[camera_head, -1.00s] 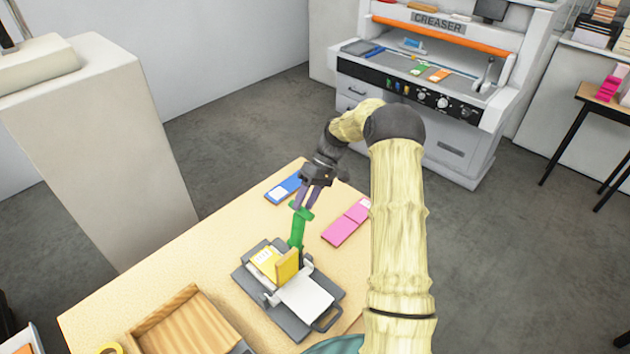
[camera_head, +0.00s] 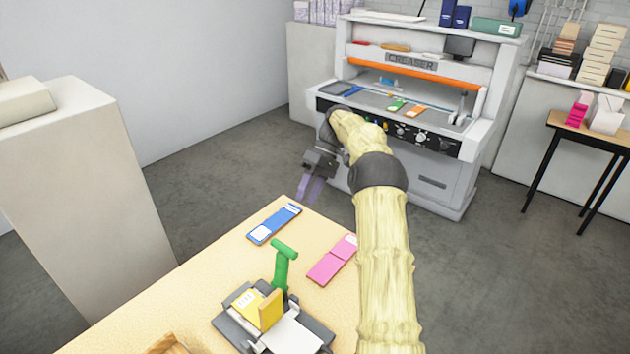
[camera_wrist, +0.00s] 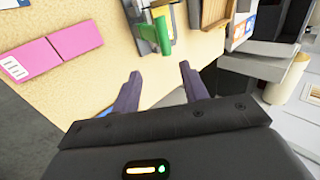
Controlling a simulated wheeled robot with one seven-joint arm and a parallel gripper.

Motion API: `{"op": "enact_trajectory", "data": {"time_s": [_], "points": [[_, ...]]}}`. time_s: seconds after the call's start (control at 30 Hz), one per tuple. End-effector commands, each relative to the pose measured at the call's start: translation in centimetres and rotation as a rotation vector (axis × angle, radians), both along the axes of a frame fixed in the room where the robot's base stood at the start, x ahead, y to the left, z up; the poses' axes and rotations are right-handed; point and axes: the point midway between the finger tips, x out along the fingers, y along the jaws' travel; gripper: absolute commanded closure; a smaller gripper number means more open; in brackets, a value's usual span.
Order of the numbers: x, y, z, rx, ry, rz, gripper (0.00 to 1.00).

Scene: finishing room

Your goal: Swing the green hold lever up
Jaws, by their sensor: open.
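The green hold lever (camera_head: 283,264) stands up from the grey clamp device (camera_head: 228,328) on the wooden table, with a short crossbar at its top. In the wrist view the lever (camera_wrist: 163,36) shows at the top, beyond the fingertips and apart from them. My gripper (camera_head: 311,190) is open and empty, above and beyond the table's far corner in the head view. Its two purple fingers (camera_wrist: 160,72) are spread in the wrist view. A yellow block (camera_head: 271,309) and white paper (camera_head: 291,334) are on the device.
A blue card (camera_head: 273,223) and a pink card (camera_head: 333,260) lie on the table (camera_head: 205,288) near the lever. A pale block-shaped pillar (camera_head: 85,190) stands to the left. The creaser machine (camera_head: 400,120) stands behind. The floor between them is clear.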

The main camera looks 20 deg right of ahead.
Motion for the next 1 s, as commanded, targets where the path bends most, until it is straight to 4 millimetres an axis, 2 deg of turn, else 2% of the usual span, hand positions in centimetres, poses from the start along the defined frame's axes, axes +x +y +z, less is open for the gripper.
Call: {"op": "enact_trajectory", "data": {"time_s": [0.4, 1.0], "points": [[1.0, -1.8, 2.5, -0.001, -0.002, -0.001, 0.56], [1.0, -2.1, 2.9, -0.001, 0.000, -0.001, 0.56]]}}
